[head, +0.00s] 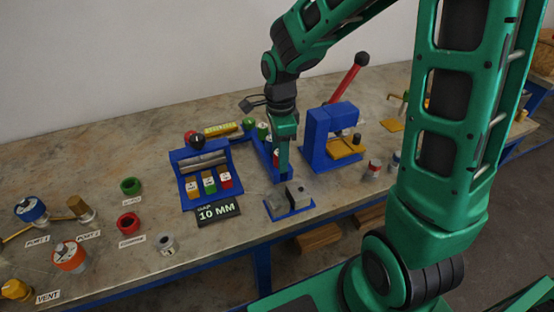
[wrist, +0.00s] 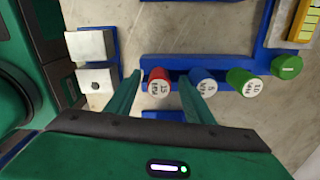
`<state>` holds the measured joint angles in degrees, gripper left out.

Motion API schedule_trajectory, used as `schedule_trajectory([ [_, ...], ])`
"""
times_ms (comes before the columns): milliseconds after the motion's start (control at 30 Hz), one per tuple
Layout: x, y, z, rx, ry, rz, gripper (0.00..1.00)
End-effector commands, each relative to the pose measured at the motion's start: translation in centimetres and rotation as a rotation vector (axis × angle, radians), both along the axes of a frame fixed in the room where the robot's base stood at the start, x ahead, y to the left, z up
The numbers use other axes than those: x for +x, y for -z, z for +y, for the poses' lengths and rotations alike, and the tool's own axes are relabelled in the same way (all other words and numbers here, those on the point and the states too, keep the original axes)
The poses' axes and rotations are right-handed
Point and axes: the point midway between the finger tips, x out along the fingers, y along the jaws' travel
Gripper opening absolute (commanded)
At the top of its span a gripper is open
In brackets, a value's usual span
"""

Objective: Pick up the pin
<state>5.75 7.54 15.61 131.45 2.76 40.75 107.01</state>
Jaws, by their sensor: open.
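Several round-topped pins stand in a row along a blue rack (head: 257,147), and the wrist view shows them from above. They are a red pin (wrist: 158,82), a blue pin (wrist: 202,83) and a green pin (wrist: 243,83), each with a white labelled top; the small labels are hard to read. My gripper (wrist: 160,78) is open, with one finger on either side of the red pin. The right finger lies between the red and blue pins. In the head view my gripper (head: 282,172) points down over the rack's near end and hides part of it.
A blue base with two grey blocks (head: 290,198) stands just in front of my gripper. A blue press (head: 318,135) with a red lever is to its right. A "10 MM" sign (head: 219,212) and a blue stand with coloured tags (head: 184,165) are to its left.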

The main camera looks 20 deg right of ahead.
Motion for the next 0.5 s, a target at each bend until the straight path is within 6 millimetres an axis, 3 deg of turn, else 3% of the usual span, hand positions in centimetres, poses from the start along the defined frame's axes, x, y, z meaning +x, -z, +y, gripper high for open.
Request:
schedule_trajectory([
  [200,0.00,0.03,0.01,0.000,0.000,0.000,0.46],
  [400,0.00,0.01,0.01,0.000,-0.001,0.000,0.01],
  [500,0.01,0.00,0.02,0.000,-0.001,0.000,0.01],
])
